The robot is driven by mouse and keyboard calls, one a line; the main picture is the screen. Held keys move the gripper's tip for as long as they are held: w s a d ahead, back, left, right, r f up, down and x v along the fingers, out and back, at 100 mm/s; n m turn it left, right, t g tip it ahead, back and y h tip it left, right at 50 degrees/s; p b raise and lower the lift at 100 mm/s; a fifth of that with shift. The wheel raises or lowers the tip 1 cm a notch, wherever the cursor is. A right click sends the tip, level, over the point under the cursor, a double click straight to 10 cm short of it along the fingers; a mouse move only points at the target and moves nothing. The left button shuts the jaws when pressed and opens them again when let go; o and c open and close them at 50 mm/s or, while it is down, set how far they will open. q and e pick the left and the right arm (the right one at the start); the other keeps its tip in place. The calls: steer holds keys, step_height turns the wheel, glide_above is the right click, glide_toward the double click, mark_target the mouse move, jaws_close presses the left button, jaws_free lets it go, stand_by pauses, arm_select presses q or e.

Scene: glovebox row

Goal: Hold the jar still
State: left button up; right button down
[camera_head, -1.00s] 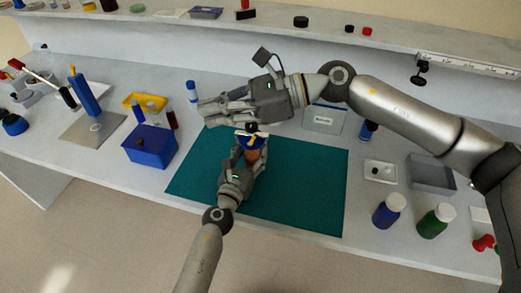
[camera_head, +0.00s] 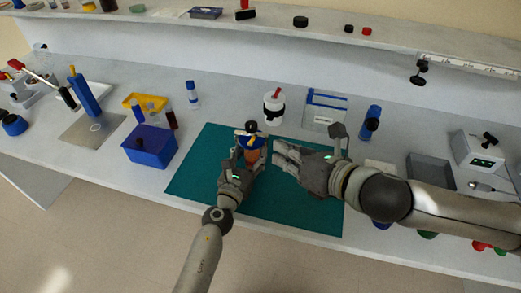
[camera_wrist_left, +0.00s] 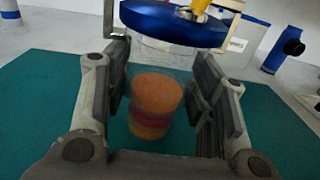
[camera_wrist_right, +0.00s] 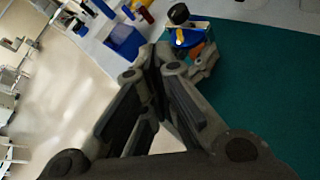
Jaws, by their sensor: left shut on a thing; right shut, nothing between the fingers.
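The jar (camera_head: 252,157) is clear with orange contents and a reddish band, and has a blue lid (camera_wrist_left: 172,22) with a yellow and black piece on top. It appears upright over the teal mat (camera_head: 300,205). My left gripper (camera_wrist_left: 160,100) is shut on the jar, one finger on each side below the lid. I cannot tell whether the jar's base touches the mat. My right gripper (camera_head: 277,154) is shut and empty, just right of the jar and apart from it. In the right wrist view its closed fingertips (camera_wrist_right: 157,55) point toward the blue lid (camera_wrist_right: 188,38).
A blue bin (camera_head: 150,147) stands left of the mat. A white jar with a black band (camera_head: 273,107) and a framed panel (camera_head: 325,110) stand behind it. A grey tray (camera_head: 430,172) and bottles lie to the right, partly behind my right arm.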

steer(key=shift+g+h, duration=0.7)
steer(key=s+d+f, duration=0.2)
steer(key=f, duration=0.1)
steer(key=shift+s+f, duration=0.2)
steer(key=shift+s, duration=0.2)
steer(key=shift+w, duration=0.1)
glide_toward(252, 141)
steer(key=shift+w+a+f, duration=0.55)
steer(key=shift+f, duration=0.3)
steer(key=shift+w+a+f, duration=0.5)
steer(key=shift+w+f, duration=0.05)
steer(key=shift+f, duration=0.3)
steer(key=shift+w+a+f, duration=0.55)
steer(key=shift+f, duration=0.3)
